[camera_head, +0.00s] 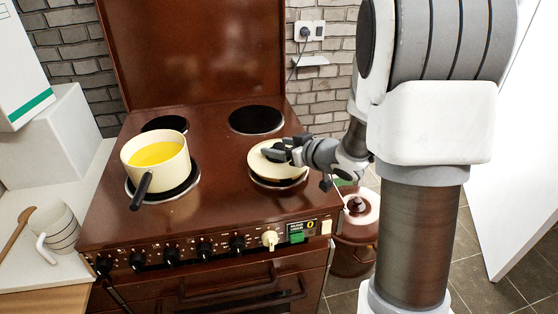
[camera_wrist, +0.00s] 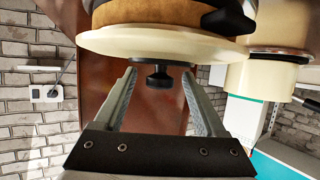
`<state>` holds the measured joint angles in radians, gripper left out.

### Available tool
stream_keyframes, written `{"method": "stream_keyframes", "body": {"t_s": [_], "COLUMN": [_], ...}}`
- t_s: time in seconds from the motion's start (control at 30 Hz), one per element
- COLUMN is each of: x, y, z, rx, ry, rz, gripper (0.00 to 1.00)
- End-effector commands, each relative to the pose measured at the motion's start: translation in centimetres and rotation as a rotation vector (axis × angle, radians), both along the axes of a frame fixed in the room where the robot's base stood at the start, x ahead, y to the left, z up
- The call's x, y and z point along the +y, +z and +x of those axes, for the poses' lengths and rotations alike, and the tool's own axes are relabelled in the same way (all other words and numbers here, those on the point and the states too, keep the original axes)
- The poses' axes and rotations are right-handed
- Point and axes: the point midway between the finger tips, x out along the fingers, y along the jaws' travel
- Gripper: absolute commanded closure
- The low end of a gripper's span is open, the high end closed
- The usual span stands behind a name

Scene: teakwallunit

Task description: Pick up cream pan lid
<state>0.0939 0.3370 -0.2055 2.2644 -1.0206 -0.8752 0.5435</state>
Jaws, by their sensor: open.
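The cream pan lid (camera_head: 259,164) is a round disc at the front right burner of the brown stove. In the wrist view the lid (camera_wrist: 150,43) shows nearly edge-on, with a black knob (camera_wrist: 158,79) pointing toward my gripper. My gripper (camera_head: 278,153) is at the lid from the right. In the wrist view my gripper (camera_wrist: 158,72) is open, with one finger on each side of the knob. Gaps show between the knob and both fingers. In the head view the gripper hides the knob and part of the lid.
A cream pan (camera_head: 133,165) with yellow contents stands on the front left burner, its dark handle toward the front. The back right burner (camera_head: 256,120) is bare. A striped mug (camera_head: 58,228) stands on the left counter. A brown pot-like object (camera_head: 356,232) is right of the stove.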

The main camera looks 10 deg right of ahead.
Motion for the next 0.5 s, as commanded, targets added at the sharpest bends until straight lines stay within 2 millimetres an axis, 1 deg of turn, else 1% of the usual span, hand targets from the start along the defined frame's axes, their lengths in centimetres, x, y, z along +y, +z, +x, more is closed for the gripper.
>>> {"method": "stream_keyframes", "body": {"t_s": [0.1,0.3,0.37,0.5], "x": [0.39,0.37,0.36,0.35], "y": [-0.36,-0.27,-0.27,-0.27], "z": [0.61,0.65,0.64,0.63], "rx": [0.001,0.001,0.001,0.0], "ry": [0.001,0.0,0.0,0.0], "rz": [0.0,0.0,0.0,0.001], "gripper": [0.27,0.27,0.36,0.61]}}
